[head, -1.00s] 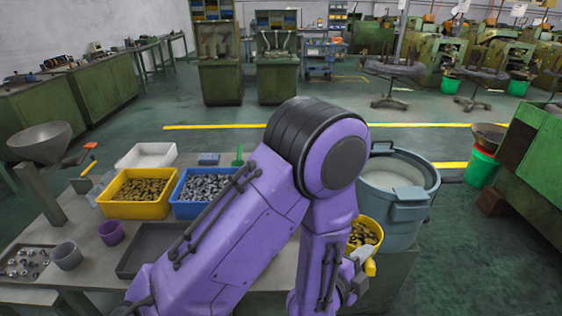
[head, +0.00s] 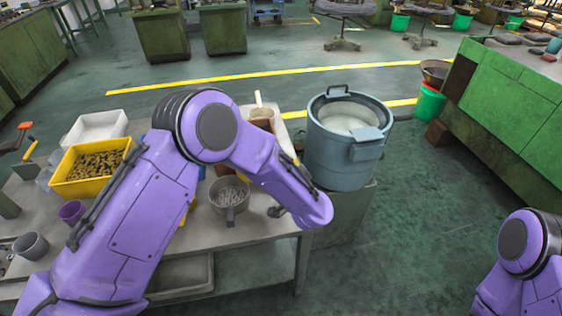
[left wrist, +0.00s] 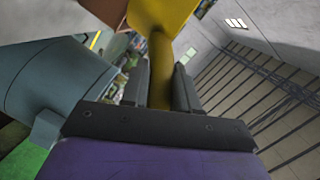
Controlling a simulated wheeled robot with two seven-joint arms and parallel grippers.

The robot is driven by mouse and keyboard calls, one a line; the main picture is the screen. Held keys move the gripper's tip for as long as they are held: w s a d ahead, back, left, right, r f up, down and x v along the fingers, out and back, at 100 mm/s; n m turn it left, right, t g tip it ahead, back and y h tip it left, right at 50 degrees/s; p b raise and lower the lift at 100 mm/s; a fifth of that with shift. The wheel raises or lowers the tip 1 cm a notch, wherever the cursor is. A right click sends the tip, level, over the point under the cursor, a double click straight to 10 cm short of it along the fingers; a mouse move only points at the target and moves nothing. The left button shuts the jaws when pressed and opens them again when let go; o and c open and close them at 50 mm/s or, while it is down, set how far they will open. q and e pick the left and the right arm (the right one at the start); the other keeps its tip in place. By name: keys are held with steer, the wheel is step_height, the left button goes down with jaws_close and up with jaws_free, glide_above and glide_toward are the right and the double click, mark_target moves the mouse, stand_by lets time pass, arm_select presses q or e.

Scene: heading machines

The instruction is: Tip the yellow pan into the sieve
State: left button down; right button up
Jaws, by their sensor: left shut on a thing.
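My left gripper (left wrist: 160,85) is shut on the handle of the yellow pan (left wrist: 163,14), whose body fills the top of the left wrist view. The pan's contents are not visible there. In the head view my left forearm hides the gripper and most or all of the pan. A round grey vessel with a handle, probably the sieve (head: 230,192), stands on the table just below the forearm. Its inside looks speckled light grey; mesh or small pieces, I cannot tell. Only a purple part of my right arm shows at the lower right; its gripper is outside the picture.
A large blue-grey drum (head: 345,160) stands right of the forearm. A yellow bin (head: 68,184) of brass-coloured pieces, a white tray (head: 95,128) and a purple cup (head: 72,211) are at the left. A green machine (head: 520,100) is at the right, with open floor before it.

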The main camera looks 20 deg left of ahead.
arm_select(q)
steer(key=shift+s+a+f+n+b, duration=0.1)
steer(key=shift+a+f+n+b, duration=0.1)
steer(key=shift+n+b, duration=0.15)
steer(key=s+a+r+n+t+h+b, duration=0.1)
steer(key=s+a+r+n+t+b, duration=0.1)
steer(key=s+a+n+b, duration=0.6)
steer(key=a+r+n+b, duration=0.1)
steer(key=a+n+b, duration=0.1)
steer(key=n+b, duration=0.3)
steer(key=shift+s+n+t, duration=0.25)
steer(key=shift+n+t, duration=0.15)
steer(key=shift+n, duration=0.15)
steer(key=shift+d, duration=0.15)
